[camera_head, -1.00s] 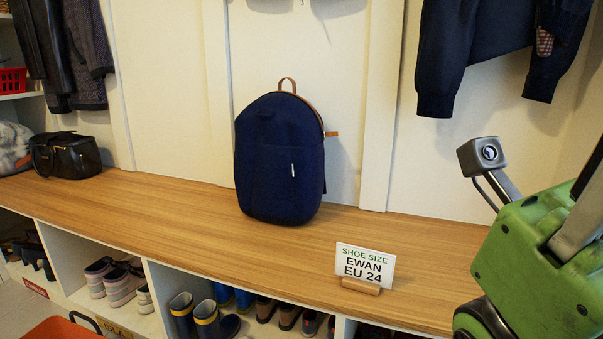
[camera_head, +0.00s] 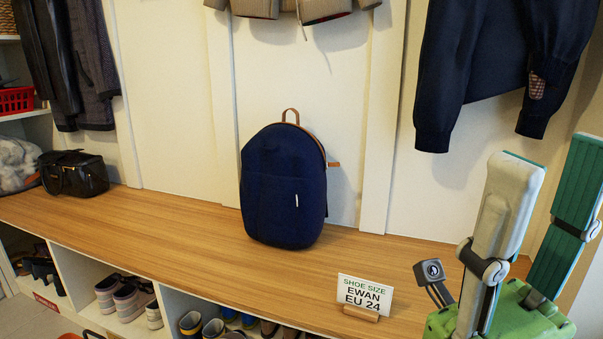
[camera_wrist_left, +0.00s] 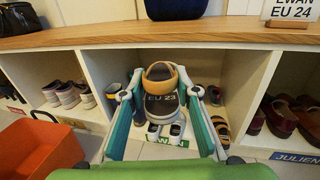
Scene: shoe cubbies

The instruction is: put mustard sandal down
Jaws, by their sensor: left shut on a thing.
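A sandal with a mustard strap (camera_wrist_left: 160,76) and a dark insole marked EU 23 shows in the left wrist view. My left gripper (camera_wrist_left: 165,90) is shut on it, with one finger on each side. The sandal is in front of an open cubby under the bench. A similar mustard-strapped shoe (camera_wrist_left: 220,130) is at the right in that cubby. My right gripper (camera_head: 555,158) is raised at the right in the head view, its two fingers apart and nothing between them. My left gripper is outside the head view.
The wooden bench (camera_head: 190,225) bears a navy backpack (camera_head: 283,190), a black bag (camera_head: 75,174) and a sign (camera_head: 364,295) reading EWAN EU 24. The cubby holds white shoes (camera_wrist_left: 165,132) above a partly hidden green label. An orange crate (camera_wrist_left: 40,150) stands at left.

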